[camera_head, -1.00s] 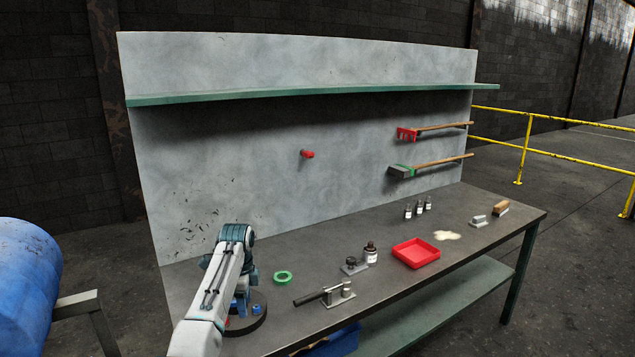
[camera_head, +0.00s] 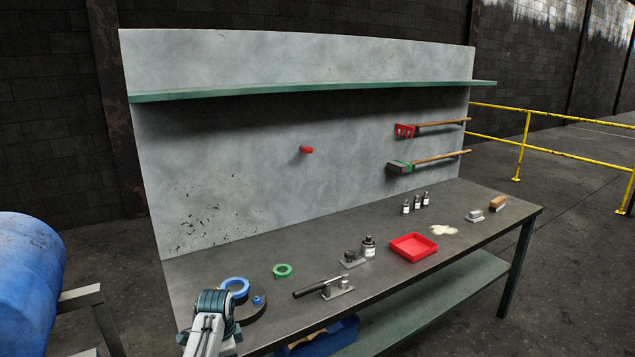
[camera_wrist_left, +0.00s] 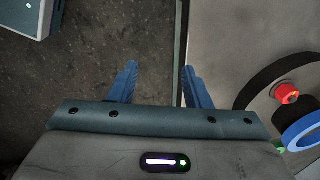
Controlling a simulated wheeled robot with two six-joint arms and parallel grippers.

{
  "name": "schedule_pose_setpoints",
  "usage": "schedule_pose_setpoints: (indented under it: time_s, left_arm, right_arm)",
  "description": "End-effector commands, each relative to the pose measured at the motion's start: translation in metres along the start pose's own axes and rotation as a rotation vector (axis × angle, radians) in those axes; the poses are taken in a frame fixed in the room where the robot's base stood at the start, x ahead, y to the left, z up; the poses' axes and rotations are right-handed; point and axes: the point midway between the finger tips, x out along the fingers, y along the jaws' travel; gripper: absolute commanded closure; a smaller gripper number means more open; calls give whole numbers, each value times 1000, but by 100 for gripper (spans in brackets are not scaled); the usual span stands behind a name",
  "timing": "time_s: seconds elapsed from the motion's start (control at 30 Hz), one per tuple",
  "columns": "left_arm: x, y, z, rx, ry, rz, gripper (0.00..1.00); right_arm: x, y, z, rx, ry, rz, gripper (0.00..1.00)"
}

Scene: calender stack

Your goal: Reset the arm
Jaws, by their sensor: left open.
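My left arm stands at the table's front left corner in the head view, its gripper hidden there. In the left wrist view my left gripper (camera_wrist_left: 160,75) is open and empty, its two blue fingers apart over the table's edge and the floor. A blue ring (camera_head: 234,279) and a black disc (camera_head: 252,311) with a small blue piece lie just beyond the arm. In the left wrist view a black ring (camera_wrist_left: 262,82), a red knob (camera_wrist_left: 287,93) and the blue ring (camera_wrist_left: 300,122) show at the right, clear of the fingers. My right gripper is not in view.
A backboard (camera_head: 250,180) rises behind.

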Motion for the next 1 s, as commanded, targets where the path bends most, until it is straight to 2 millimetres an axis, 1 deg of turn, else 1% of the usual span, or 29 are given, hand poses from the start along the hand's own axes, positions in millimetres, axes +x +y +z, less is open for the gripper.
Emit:
schedule_pose_setpoints:
  time_s: [0.03,0.1,0.17,0.2,0.27,0.3,0.37,0.4,0.57,0.6,0.7,0.8,1.0]
  left_arm:
    - [16,19,15,-56,-2,-8,56]
    - [31,42,33,-141,1,-27,56]
    - [41,63,49,-213,3,-42,56]
    - [46,77,59,-260,6,-53,56]
    - [52,100,75,-329,11,-69,56]
    - [55,115,85,-374,15,-80,56]
    - [58,138,100,-441,20,-96,56]
    - [58,154,110,-484,24,-106,56]
    - [49,218,147,-653,50,-145,56]
    - [44,235,156,-693,58,-153,56]
    - [30,269,173,-781,80,-171,56]
    - [17,293,185,-845,98,-183,56]
    - [-6,328,200,-934,126,-194,56]
  right_arm:
    - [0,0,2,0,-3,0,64]
    - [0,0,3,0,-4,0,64]
    - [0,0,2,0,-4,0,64]
    - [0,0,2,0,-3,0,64]
    - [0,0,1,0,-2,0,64]
    - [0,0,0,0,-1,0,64]
    - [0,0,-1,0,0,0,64]
    - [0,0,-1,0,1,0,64]
    - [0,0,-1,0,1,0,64]
    - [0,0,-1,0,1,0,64]
    - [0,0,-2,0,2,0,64]
    - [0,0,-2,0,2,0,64]
    - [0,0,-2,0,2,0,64]
